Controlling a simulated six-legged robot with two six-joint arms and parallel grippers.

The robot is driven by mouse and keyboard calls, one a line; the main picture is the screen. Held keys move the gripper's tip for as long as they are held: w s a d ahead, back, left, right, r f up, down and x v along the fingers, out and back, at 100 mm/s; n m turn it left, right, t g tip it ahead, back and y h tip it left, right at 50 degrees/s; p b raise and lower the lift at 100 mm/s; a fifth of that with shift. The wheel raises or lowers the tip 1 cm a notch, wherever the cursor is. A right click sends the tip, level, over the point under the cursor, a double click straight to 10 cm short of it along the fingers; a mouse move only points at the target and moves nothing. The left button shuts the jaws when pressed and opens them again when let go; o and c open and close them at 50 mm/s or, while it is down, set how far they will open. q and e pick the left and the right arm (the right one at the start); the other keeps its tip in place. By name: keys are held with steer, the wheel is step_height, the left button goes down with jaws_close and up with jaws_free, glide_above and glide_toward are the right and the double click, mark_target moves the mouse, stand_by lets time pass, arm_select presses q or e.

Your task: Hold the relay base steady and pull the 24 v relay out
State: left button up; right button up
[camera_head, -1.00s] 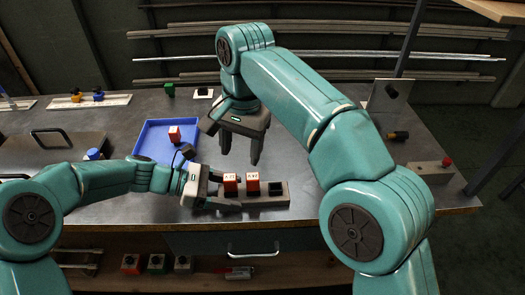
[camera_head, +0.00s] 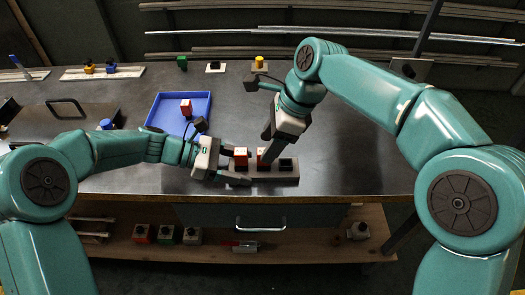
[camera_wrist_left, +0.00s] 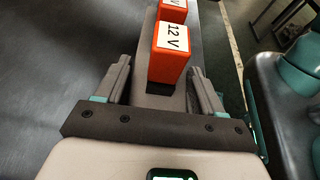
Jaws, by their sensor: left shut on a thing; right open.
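The grey relay base (camera_head: 291,179) lies on the table near its front edge. Two red relays stand in it. The left relay (camera_head: 241,156) is labelled 12 V in the left wrist view (camera_wrist_left: 171,50). The middle relay (camera_head: 261,156) is partly covered by my right gripper; only a "V" of its label shows in the left wrist view (camera_wrist_left: 174,6). The right socket (camera_head: 287,164) is black and empty. My left gripper (camera_head: 238,170) is shut on the base's left end. My right gripper (camera_head: 267,158) is open, fingers down at the middle relay; any contact is unclear.
A blue tray (camera_head: 155,124) holding a red block (camera_head: 186,107) stands behind and left of the base. A yellow-topped piece (camera_head: 259,63), a green piece (camera_head: 182,63) and a white strip (camera_head: 128,71) are at the back. The table right of the base is clear.

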mark_target(261, 151)
steer(key=shift+x, duration=2.75)
steer(key=shift+a, duration=0.1)
jaws_close()
steer(key=shift+r, duration=0.8)
steer(key=shift+r, duration=0.65)
steer(key=shift+r, duration=2.35)
